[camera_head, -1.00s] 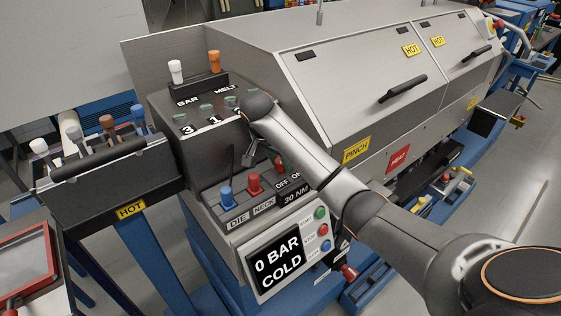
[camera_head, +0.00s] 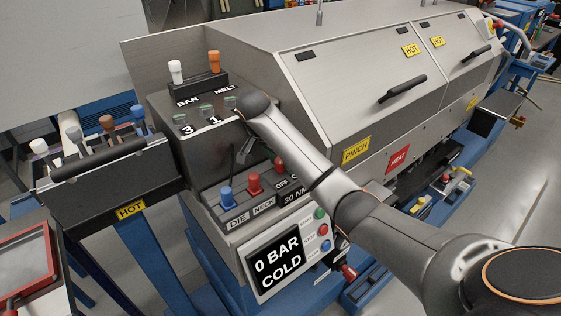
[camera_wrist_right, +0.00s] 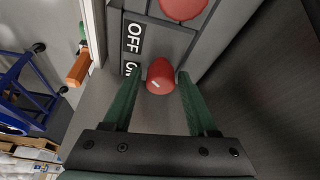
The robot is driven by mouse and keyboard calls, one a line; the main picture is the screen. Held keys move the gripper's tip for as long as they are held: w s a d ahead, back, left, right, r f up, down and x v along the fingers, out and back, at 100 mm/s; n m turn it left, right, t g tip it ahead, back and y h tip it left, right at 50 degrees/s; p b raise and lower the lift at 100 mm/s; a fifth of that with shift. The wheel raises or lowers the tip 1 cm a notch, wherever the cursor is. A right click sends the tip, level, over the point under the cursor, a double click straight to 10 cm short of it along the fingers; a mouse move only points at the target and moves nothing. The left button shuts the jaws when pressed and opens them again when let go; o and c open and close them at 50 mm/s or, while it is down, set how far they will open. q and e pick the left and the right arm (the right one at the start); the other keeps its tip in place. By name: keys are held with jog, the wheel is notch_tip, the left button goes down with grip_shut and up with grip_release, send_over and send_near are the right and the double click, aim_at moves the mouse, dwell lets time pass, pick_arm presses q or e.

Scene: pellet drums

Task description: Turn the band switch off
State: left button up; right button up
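The control panel carries a blue knob (camera_head: 227,197) over a DIE label and a red knob (camera_head: 254,184) over a NECK label. Further right, a red knob (camera_head: 280,163) shows partly beside my right arm, near an OFF label (camera_head: 282,183). In the right wrist view a red knob (camera_wrist_right: 161,74) with a white mark stands between the green fingers of my right gripper (camera_wrist_right: 157,78). The fingers are open, one on each side, with small gaps visible. An OFF label (camera_wrist_right: 133,38) and a partly covered second label lie left of this knob. My left gripper is out of view.
The sloped machine cover (camera_head: 345,75) rises behind my arm.

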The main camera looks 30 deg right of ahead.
aim_at(276, 162)
jog(key=shift+o, duration=0.6)
jog(key=shift+w+v, duration=0.2)
jog(key=shift+v, duration=1.85)
jog(key=shift+s+a+r, duration=0.1)
jog(key=shift+s+r, duration=0.1)
jog(key=shift+r, duration=0.3)
jog(key=v, duration=0.7)
jog(key=shift+r, duration=0.2)
jog(key=shift+s+a, duration=0.1)
